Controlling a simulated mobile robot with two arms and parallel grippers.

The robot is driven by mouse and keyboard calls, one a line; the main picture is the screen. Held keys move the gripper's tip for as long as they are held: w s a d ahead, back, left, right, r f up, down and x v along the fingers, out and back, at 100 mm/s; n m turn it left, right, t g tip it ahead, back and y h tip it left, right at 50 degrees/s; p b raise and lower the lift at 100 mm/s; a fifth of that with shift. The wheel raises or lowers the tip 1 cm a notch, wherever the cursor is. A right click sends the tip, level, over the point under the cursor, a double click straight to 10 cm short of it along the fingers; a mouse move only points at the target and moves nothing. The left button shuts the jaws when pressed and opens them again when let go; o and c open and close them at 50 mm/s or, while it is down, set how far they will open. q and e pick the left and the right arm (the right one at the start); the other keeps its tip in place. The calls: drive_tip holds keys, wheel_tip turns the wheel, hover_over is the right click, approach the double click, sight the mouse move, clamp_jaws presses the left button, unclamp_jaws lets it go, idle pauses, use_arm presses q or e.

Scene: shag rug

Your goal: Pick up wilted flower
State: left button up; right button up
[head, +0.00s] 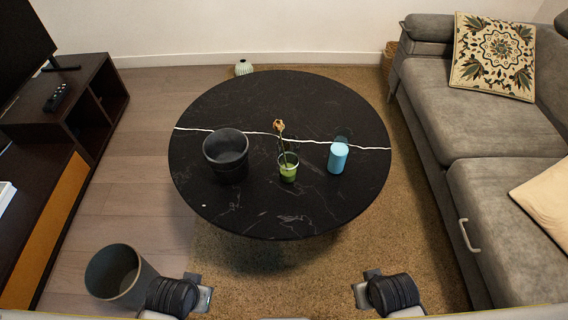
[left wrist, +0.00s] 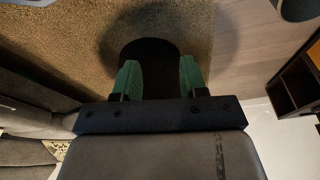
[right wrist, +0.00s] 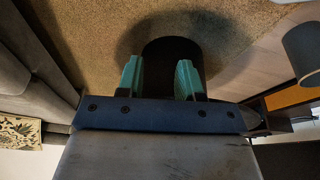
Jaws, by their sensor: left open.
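The wilted flower (head: 279,127) has a brown, drooping head on a thin stem. It stands in a small green glass (head: 288,170) on the round black table (head: 270,214). My left gripper (left wrist: 160,77) is open and empty in the left wrist view, its green fingers apart. My right gripper (right wrist: 158,77) is also open and empty in the right wrist view. In the head view my arms are at the bottom edge, in front of the table and well away from the flower. The flower shows in neither wrist view.
A dark pot (head: 227,153) stands left of the glass and a blue cylinder (head: 338,157) right of it. A grey bin (head: 119,274) stands on the floor at lower left. A sofa (head: 450,110) is at right, a dark TV cabinet (head: 60,130) at left. The table's front part is clear.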

drive_tip(key=w+a+r+t+b, duration=0.1)
drive_tip(key=w+r+t+b, duration=0.1)
drive_tip(key=w+r+b, duration=0.15)
use_arm(q)
drive_tip(key=b+v, duration=0.1)
drive_tip(key=v, duration=0.6)
use_arm(e)
drive_tip(key=n+t+y, duration=0.5)
drive_tip(key=t+y, duration=0.3)
drive_tip(key=t, duration=0.2)
approach(278, 125)
wheel_tip(278, 125, down, 6)
drive_tip(key=w, duration=0.2)
use_arm(q)
drive_tip(key=w+d+r+t+h+b, duration=0.1)
drive_tip(key=w+d+r+t+b, duration=0.2)
drive_tip(key=w+t, duration=0.4)
drive_tip(key=shift+w+r+t+h, duration=0.15)
drive_tip(key=shift+w+t+h, duration=0.25)
drive_tip(key=shift+w, duration=0.75)
use_arm(e)
drive_tip(key=x, duration=1.1)
drive_tip(key=shift+r+n+t+y, duration=0.3)
drive_tip(key=shift+r, duration=0.5)
drive_tip(key=shift+c, duration=0.3)
use_arm(q)
drive_tip(key=shift+r, duration=0.15)
use_arm(e)
clamp_jaws()
